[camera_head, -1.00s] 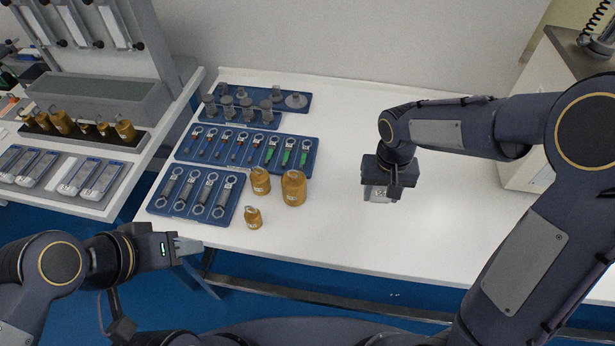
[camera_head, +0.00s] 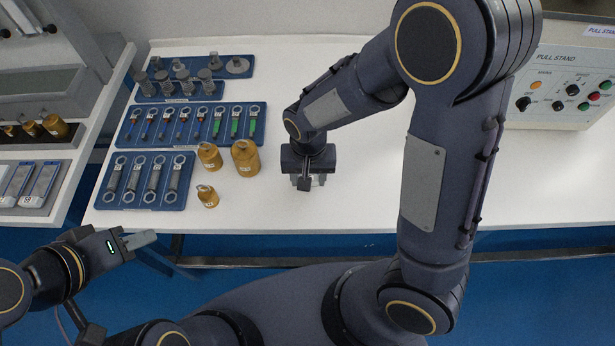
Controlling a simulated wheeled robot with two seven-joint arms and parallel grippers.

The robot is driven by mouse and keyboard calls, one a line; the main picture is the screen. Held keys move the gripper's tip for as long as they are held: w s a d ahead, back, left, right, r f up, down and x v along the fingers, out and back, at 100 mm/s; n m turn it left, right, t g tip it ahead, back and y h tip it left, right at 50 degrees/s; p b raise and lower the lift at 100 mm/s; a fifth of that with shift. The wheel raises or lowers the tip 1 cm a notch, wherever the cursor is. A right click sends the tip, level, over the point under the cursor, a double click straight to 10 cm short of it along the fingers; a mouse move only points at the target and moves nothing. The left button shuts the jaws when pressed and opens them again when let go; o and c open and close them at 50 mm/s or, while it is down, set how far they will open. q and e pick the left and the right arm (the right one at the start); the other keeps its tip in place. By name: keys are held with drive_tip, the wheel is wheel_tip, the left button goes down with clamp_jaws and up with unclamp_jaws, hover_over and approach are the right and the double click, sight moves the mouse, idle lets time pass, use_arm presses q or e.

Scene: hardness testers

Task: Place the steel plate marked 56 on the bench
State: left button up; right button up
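The white bench (camera_head: 275,212) runs across the middle of the view. My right gripper (camera_head: 308,184) points down over it, just right of the brass weights. Its dark housing hides most of its fingers. A small pale grey piece shows beneath it, but I cannot tell whether this is finger or a held plate. My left gripper (camera_head: 140,240) is off the bench's front left edge, pointing right. Its pale fingers look like one block, and no held object shows. I cannot make out any plate marked 56.
Brass weights (camera_head: 245,158) stand left of my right gripper. Blue trays of wrench-like tools (camera_head: 193,124) and grey cylinders (camera_head: 181,88) lie further left. A shelf rack (camera_head: 50,150) is at far left. A control panel box (camera_head: 560,90) stands at right. The bench's middle right is clear.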

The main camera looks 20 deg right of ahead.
drive_tip(key=shift+f, duration=0.45)
drive_tip(key=shift+f, duration=0.1)
drive_tip(key=o, duration=1.1)
